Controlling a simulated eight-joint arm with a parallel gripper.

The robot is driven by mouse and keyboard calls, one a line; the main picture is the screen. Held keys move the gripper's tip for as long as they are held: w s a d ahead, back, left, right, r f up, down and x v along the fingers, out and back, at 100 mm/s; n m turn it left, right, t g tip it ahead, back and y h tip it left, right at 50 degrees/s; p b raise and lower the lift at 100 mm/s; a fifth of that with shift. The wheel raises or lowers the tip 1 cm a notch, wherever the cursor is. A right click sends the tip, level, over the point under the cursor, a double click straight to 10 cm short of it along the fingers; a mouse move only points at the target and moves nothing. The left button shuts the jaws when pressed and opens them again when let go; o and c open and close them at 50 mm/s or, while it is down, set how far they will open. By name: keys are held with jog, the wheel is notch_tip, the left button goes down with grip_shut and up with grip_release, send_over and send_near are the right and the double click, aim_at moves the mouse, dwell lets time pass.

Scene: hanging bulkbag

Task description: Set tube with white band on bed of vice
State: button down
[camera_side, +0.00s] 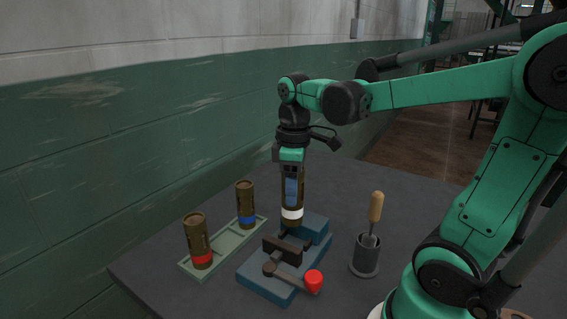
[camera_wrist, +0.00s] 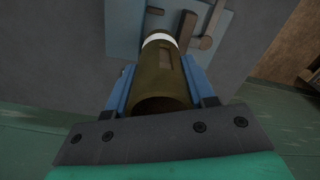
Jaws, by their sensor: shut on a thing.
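The brown tube with a white band (camera_side: 292,212) is upright in my gripper (camera_side: 291,188). My gripper is shut on the tube's upper part, and the white band is at its lower end. The tube hangs over the blue vice (camera_side: 262,279), near the dark jaws (camera_side: 282,249). I cannot tell whether its bottom touches the bed. In the wrist view the tube (camera_wrist: 160,85) lies between the blue fingers, with the vice (camera_wrist: 124,32) beyond its banded end.
A green rack (camera_side: 226,249) holds a red-banded tube (camera_side: 197,240) and a blue-banded tube (camera_side: 246,204) left of the vice. The vice handle has a red knob (camera_side: 314,281). A grey cup (camera_side: 366,256) with a wooden-handled tool (camera_side: 376,207) stands right. A wall is behind.

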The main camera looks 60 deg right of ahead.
aim_at(293, 214)
jog(key=shift+f, duration=3.15)
jog(key=shift+c, duration=1.1)
grip_release()
notch_tip(293, 214, up, 7)
